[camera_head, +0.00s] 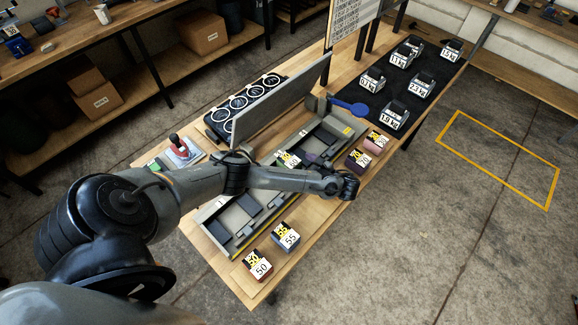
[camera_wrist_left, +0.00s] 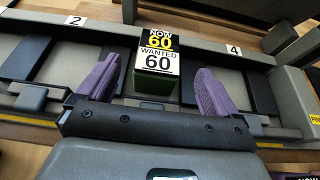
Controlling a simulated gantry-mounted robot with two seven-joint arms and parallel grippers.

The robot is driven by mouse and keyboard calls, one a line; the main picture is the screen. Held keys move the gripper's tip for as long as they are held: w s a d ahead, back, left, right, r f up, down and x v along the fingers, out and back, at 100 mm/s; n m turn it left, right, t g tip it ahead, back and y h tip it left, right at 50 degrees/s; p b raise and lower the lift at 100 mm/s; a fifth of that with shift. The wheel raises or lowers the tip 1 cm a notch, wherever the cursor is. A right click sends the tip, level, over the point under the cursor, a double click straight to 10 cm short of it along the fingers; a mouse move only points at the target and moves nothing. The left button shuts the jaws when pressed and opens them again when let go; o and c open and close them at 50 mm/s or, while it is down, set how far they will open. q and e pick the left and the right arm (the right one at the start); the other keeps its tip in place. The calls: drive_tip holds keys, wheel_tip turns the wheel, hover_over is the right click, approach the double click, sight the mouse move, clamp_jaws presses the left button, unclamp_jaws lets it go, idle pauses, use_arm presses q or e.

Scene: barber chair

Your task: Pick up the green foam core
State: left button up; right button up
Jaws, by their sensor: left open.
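The green foam core (camera_wrist_left: 156,80) sits in the grey tray-like fixture (camera_head: 222,214), in the slot between the marks 2 and 4. Its label reads NOW 60, WANTED 60, and green shows at its lower edge. In the head view its label (camera_head: 289,160) shows just beyond my arm. My left gripper (camera_wrist_left: 158,70) is open, its two purple fingers on either side of the core, with a visible gap on each side. In the head view the gripper (camera_head: 312,158) is mostly hidden behind my wrist. My right gripper is in neither view.
Red 50 (camera_head: 258,265) and blue 55 (camera_head: 286,237) blocks stand at the near edge. Purple (camera_head: 356,159) and pink (camera_head: 376,142) blocks stand at the right. A tall grey panel (camera_head: 283,100) rises behind the fixture. Weighted pieces lie on a black mat (camera_head: 425,62).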

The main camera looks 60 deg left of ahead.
sight(291, 161)
use_arm(q)
drive_tip(key=shift+s+a+f+b, duration=0.15)
drive_tip(key=shift+a+f+b, duration=0.1)
drive_tip(key=shift+a+b, duration=0.1)
drive_tip(key=x, duration=0.4)
drive_tip(key=shift+s+a+r+b, duration=0.1)
drive_tip(key=shift+s+a+b, duration=0.1)
drive_tip(key=shift+b, duration=0.2)
drive_tip(key=c, duration=1.1)
drive_tip(key=shift+d, duration=0.1)
drive_tip(key=shift+r, duration=0.15)
